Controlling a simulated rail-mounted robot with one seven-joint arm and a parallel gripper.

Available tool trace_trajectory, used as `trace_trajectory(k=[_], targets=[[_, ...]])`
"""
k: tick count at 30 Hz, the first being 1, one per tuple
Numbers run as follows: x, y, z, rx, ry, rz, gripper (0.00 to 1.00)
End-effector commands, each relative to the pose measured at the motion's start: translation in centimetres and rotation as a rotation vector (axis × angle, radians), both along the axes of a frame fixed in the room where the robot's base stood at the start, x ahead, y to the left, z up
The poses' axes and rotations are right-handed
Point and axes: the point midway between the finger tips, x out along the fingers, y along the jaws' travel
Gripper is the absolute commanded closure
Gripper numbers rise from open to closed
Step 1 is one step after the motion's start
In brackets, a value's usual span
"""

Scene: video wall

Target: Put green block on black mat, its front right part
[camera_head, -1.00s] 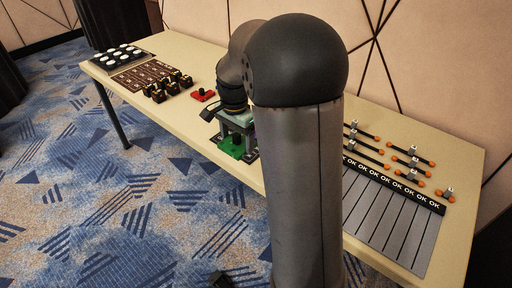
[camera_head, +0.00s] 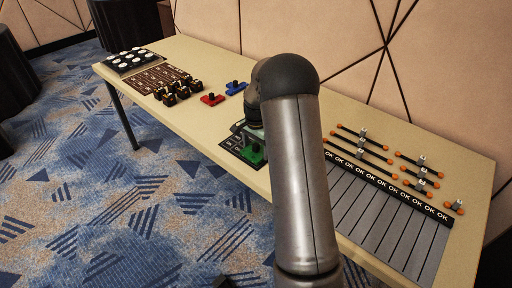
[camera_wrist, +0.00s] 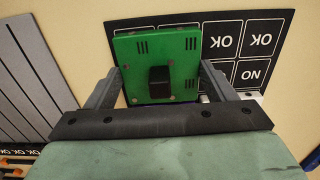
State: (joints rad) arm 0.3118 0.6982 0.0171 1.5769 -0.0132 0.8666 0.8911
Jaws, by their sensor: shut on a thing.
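The green block (camera_wrist: 155,63) is a flat square plate with a black knob and dark slots. In the wrist view my gripper (camera_wrist: 160,86) is shut on it, with one finger at each side. The black mat (camera_wrist: 250,45) carries white-framed cells marked OK and NO. The block covers the mat's left end in that view; I cannot tell whether it touches the mat. In the head view the green block (camera_head: 254,155) is over the mat's front right part, and the mat (camera_head: 232,146) shows to its left. My arm hides most of the gripper there.
Several black-and-yellow pieces (camera_head: 178,90) are further left. A grey striped panel (camera_head: 380,215) and orange-ended bars (camera_head: 360,145) lie right. The table's front edge is close to the mat.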

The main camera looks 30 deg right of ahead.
Motion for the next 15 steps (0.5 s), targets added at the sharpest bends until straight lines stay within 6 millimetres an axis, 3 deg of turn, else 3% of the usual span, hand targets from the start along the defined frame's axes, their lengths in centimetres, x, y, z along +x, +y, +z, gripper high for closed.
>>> trace_trajectory(k=[11, 12, 14, 15], targets=[[0.00, 0.00, -0.59, -0.001, 0.000, 0.000, 0.54], [-0.01, 0.00, -0.54, -0.001, 0.000, 0.000, 0.17], [-0.01, 0.01, -0.50, -0.001, 0.000, 0.000, 0.01], [-0.01, 0.01, -0.50, -0.001, 0.000, 0.000, 0.01]])
